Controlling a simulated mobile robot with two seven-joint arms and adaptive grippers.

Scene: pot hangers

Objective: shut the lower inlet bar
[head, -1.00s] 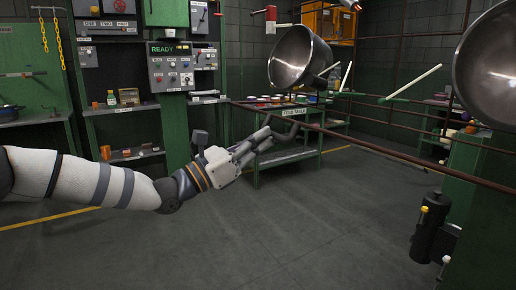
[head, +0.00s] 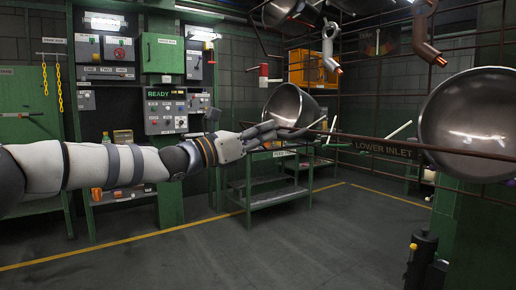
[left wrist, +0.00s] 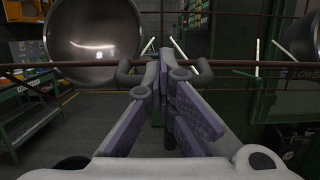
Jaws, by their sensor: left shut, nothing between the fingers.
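My left gripper (head: 277,130) is at the bar's left part. In the left wrist view my left gripper (left wrist: 158,62) is shut and empty, its tips overlapping the bar's line. A dark curved piece (left wrist: 125,71) shows on both sides of the tips. Whether they touch is unclear. My right gripper is out of view.
A steel pot (head: 291,104) hangs just behind my left gripper and a larger one (head: 465,115) hangs at the right. A green feed table (head: 275,198) stands behind. A black post (head: 424,258) stands at lower right. The middle floor is clear.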

